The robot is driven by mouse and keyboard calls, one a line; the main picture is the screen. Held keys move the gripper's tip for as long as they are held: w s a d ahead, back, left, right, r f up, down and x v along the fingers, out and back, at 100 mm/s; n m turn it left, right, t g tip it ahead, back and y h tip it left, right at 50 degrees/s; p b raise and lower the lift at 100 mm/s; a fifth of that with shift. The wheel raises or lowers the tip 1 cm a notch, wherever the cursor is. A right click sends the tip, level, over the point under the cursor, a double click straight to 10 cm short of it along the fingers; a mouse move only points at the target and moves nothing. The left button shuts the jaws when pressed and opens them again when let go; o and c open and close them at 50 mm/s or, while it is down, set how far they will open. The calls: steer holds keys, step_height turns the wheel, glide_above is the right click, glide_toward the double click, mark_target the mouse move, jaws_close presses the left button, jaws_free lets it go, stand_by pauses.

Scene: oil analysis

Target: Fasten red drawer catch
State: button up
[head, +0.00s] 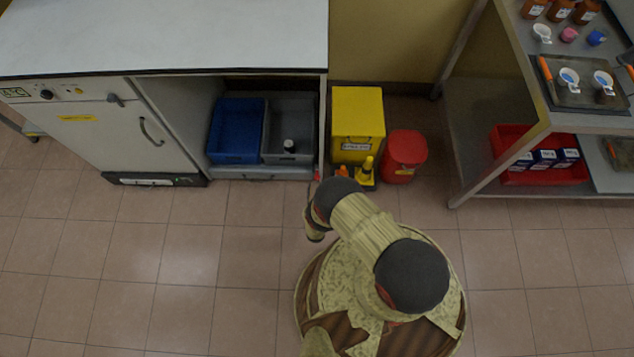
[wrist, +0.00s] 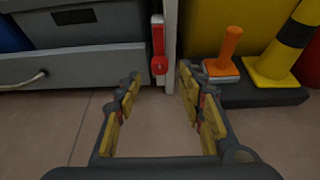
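The red drawer catch (wrist: 158,45) is an upright red bar with a round knob at its lower end. It is at the edge of the white cabinet post (wrist: 171,45), just right of the grey drawer front (wrist: 75,66), in the wrist view. I cannot tell whether the drawer is fully closed. My gripper (wrist: 159,76) is open and empty, with its two yellow-padded fingers apart. The catch lies beyond the fingertips and lines up with the gap between them. In the head view the gripper is mostly hidden by my arm.
An orange-handled tool (wrist: 228,50) and a yellow-black post (wrist: 285,45) stand on a dark base close to the right finger. A yellow bin (head: 358,112) and a red bin (head: 404,155) stand beside the cabinet. Blue (head: 236,130) and grey (head: 290,120) crates sit above the drawer. Floor left is clear.

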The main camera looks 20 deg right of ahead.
mark_target(317, 179)
steer(key=b+x, duration=0.1)
steer(key=x, duration=0.3)
steer(key=shift+w+d+f+b, duration=0.1)
steer(key=shift+w+f+b, duration=0.1)
steer(key=shift+w+b, duration=0.15)
steer(key=c, duration=0.3)
jaws_close()
